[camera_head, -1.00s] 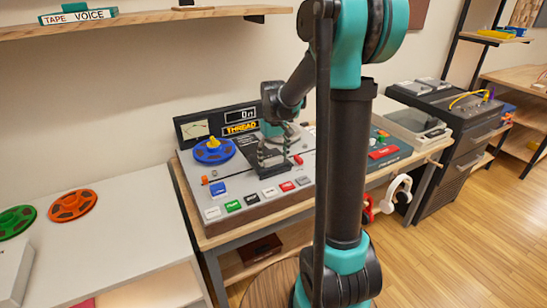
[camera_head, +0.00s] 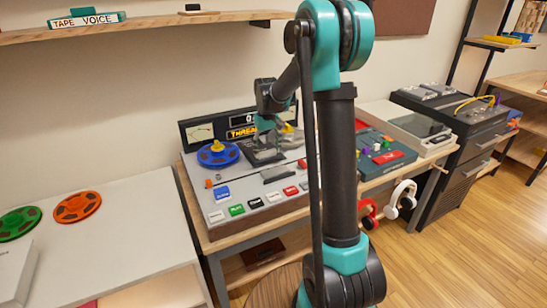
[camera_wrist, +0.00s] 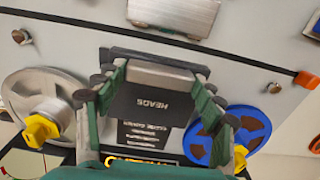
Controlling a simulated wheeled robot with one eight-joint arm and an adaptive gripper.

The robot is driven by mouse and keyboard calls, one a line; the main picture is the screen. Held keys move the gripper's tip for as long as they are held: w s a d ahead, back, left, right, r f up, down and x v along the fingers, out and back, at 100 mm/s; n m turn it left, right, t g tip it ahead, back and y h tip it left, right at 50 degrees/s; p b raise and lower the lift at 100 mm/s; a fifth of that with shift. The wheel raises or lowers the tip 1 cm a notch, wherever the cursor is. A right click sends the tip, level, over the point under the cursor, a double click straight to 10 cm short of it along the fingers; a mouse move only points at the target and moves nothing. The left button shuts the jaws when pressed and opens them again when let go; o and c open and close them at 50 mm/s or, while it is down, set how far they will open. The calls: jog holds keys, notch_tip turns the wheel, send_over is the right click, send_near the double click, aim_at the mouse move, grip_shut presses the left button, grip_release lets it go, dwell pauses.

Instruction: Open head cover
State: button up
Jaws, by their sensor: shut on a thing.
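The tape machine (camera_head: 245,185) stands on a wooden bench. Its dark head cover, marked HEADS, lies between the two green fingers of my gripper in the wrist view (camera_wrist: 150,103). My gripper (camera_wrist: 158,78) is shut on the cover, with a finger at each side of its grey edge. In the head view my gripper (camera_head: 272,143) is over the back middle of the deck and hides much of the cover, so its exact tilt is hard to tell. A silver block (camera_wrist: 175,14) sits clear of the cover, towards the machine's front.
Coloured buttons (camera_head: 237,210) line the front. A lit display stands behind. Orange and green reels (camera_head: 77,206) lie on the white table at left.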

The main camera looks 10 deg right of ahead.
jog(key=shift+w+a, duration=0.2)
jog(key=shift+w, duration=0.35)
jog(key=shift+w+a, duration=0.15)
jog(key=shift+w, duration=0.35)
jog(key=o, duration=1.7)
notch_tip(320, 180, up, 12)
jog(key=shift+r, duration=0.1)
jog(key=s+d+f+m+t, duration=0.1)
jog(key=s+d+f, duration=0.1)
jog(key=s+f, duration=0.4)
jog(key=s+d+f+m+t, duration=0.1)
jog(key=s+d+f, duration=0.2)
jog(key=s, duration=1.3)
jog(key=s+d+f+m+t, duration=0.1)
jog(key=s+d+f+t, duration=0.1)
jog(key=s+f, duration=0.6)
jog(key=shift+s+d+f+m, duration=0.15)
jog(key=shift+s+d+f, duration=0.05)
jog(key=shift+s, duration=0.55)
jog(key=shift+s+d+f+m, duration=0.15)
jog(key=shift+s+d+f, duration=0.05)
jog(key=shift+s, duration=0.55)
